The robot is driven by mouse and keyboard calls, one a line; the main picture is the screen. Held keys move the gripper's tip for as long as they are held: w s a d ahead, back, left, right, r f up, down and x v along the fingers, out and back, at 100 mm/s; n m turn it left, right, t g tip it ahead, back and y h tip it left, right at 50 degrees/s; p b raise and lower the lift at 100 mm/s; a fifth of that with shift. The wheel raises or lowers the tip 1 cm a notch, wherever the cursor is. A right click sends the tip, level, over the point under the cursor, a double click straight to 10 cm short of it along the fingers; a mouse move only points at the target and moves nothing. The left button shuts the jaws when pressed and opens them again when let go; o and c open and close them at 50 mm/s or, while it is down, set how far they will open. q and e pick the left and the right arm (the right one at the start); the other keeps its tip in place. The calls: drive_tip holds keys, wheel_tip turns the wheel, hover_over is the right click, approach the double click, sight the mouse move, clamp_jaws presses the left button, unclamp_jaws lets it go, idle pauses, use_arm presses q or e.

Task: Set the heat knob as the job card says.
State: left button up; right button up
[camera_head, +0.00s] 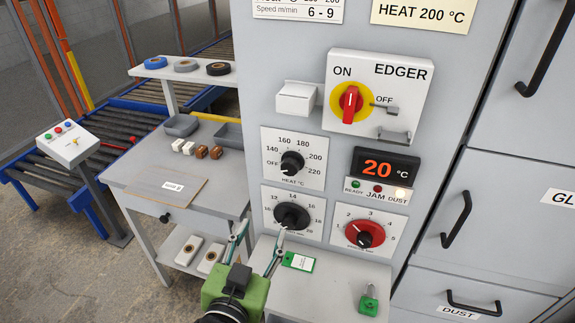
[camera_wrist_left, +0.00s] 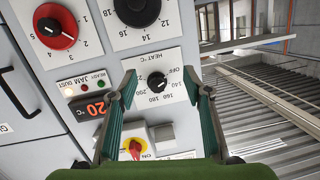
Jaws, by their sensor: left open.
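The heat knob (camera_head: 292,163) is black, on a white plate with marks from OFF and 140 to 220. It also shows in the left wrist view (camera_wrist_left: 157,82), upside down, framed between my fingers; its pointer is too small to read surely. The card (camera_head: 422,15) at the top reads HEAT 200 °C. The display (camera_head: 386,167) reads 20 °C. My left gripper (camera_head: 263,228) is open and empty, its fingers pointing at the panel below the heat plate in the head view; I see no contact with the knob. My right gripper is not in view.
A black dial (camera_head: 291,216) sits below the heat plate and a red dial (camera_head: 365,233) beside it. The EDGER switch (camera_head: 350,103) has a red handle on yellow. A green tag (camera_head: 299,261) and green padlock (camera_head: 368,305) lie on the ledge. A grey bench (camera_head: 225,188) stands left.

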sight(289, 171)
use_arm(q)
wheel_tip(289, 171, up, 6)
drive_tip(key=d+t+h, duration=0.1)
drive_tip(key=d+t, duration=0.1)
drive_tip(key=shift+m, duration=0.3)
drive_tip(key=p+x, duration=0.2)
drive_tip(key=x, duration=0.4)
drive_tip(key=p+x, duration=0.1)
drive_tip(key=x, duration=0.5)
drive_tip(key=shift+w+d+f+p, duration=0.15)
drive_tip(key=shift+w+d+p, duration=0.1)
drive_tip(key=shift+w+p, duration=0.1)
drive_tip(key=shift+w+d+f, duration=0.1)
drive_tip(key=shift+w, duration=0.35)
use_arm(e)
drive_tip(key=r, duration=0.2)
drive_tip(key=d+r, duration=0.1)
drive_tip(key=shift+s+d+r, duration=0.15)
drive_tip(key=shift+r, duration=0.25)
use_arm(q)
drive_tip(key=c, duration=1.1)
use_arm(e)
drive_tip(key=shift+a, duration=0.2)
